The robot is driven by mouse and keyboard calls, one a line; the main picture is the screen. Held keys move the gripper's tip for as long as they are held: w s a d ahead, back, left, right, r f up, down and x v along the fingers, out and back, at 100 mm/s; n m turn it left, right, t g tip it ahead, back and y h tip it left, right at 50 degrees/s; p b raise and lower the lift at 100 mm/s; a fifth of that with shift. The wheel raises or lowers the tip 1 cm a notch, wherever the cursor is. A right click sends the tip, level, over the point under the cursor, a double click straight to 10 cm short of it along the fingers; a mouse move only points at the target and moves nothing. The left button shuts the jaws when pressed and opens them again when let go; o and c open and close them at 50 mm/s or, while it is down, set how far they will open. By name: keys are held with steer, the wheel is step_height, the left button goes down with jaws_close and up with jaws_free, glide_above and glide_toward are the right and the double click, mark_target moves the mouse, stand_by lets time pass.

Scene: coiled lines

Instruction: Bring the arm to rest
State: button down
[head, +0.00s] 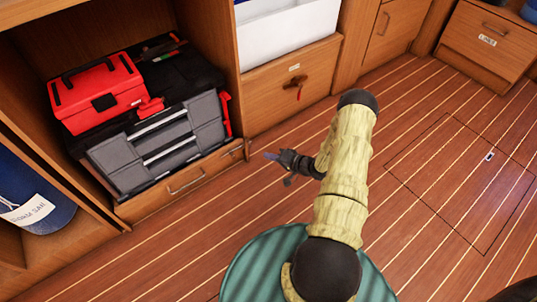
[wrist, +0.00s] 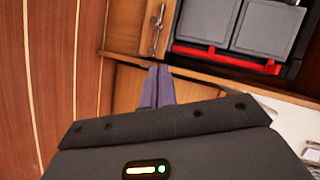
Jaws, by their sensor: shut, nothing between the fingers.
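My arm (head: 341,185) rises from my green base (head: 262,262) in the head view and bends at a black-capped elbow. My gripper (head: 271,156) points left, above the wooden floor and in front of the low cabinets. It is shut, with nothing held. In the wrist view the two purple-grey fingers (wrist: 157,88) lie together, with a wooden cabinet front behind them. No contact between the gripper and the furniture is visible.
A grey drawer case (head: 160,145) with a red toolbox (head: 97,92) stands in the left cabinet. A drawer (head: 290,85) with a dark hanging item and a white bin (head: 287,35) are behind my arm. The plank floor (head: 440,160) at right is clear, with a flush hatch.

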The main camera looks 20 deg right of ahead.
step_height(320, 180, up, 24)
steer(key=w+a+r+n+g+h+p, duration=0.1)
steer(key=n+g+h+p, duration=0.4)
steer(key=h+p, duration=0.2)
steer(key=s+a+r+n+g+h+p, duration=0.1)
steer(key=s+a+r+g+p, duration=0.3)
steer(key=s+r, duration=0.6)
steer(key=s+a+r+n+h+p, duration=0.1)
steer(key=s+a+r+p, duration=0.1)
steer(key=s+a+r, duration=0.6)
steer(key=w+d+p+v, duration=0.1)
steer(key=w+p+v, duration=0.2)
steer(key=p+v, duration=1.6)
steer(key=w+d+r+p+v, duration=0.1)
steer(key=w+d+p+v, duration=0.1)
steer(key=p+v, duration=1.6)
step_height(320, 180, up, 2)
steer(key=shift+w+d+r+p, duration=0.1)
steer(key=shift+w+d+p, duration=0.15)
steer(key=shift+p, duration=0.1)
